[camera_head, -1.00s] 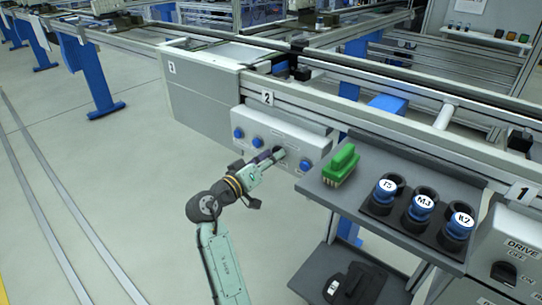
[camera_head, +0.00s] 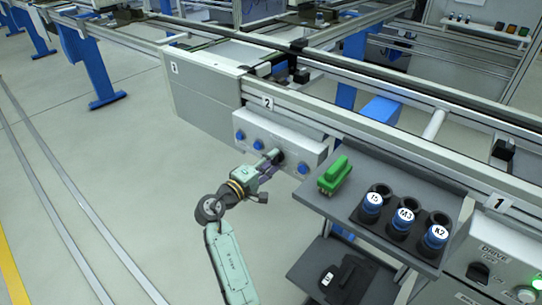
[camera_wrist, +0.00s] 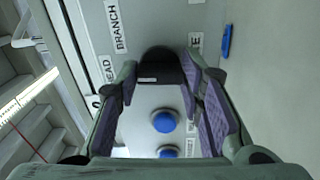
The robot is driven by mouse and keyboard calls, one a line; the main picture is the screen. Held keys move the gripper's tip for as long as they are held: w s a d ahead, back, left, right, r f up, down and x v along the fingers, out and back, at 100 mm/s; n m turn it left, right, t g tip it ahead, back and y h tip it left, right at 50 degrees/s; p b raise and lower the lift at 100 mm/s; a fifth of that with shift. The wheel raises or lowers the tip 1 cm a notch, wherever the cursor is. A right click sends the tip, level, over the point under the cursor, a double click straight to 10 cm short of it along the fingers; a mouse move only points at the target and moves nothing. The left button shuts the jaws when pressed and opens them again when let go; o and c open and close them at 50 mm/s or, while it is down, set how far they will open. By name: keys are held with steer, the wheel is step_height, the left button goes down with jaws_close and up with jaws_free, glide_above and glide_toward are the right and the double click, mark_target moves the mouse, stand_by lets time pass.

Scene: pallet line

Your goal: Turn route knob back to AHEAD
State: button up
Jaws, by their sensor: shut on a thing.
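The route knob (camera_wrist: 160,68) is black with a small white mark on its face. It sits on the grey control box (camera_head: 262,126) under the rail marked 2. In the wrist view the knob lies between the two purple-padded fingers of my gripper (camera_wrist: 161,75), which is shut on it. In the head view my gripper (camera_head: 274,158) reaches the box front and partly hides the knob.
Blue buttons (camera_wrist: 165,121) sit beside the knob on the same box. A DRIVE panel (camera_head: 495,262) stands at far right. Open floor lies left.

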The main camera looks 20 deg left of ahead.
steer(key=shift+n+p, duration=0.4)
steer(key=shift+n, duration=0.2)
steer(key=o, duration=1.2)
steer(key=shift+c, duration=0.2)
steer(key=shift+s, duration=0.1)
steer(key=v, duration=1.1)
steer(key=shift+s+a, duration=0.15)
steer(key=shift+s, duration=0.25)
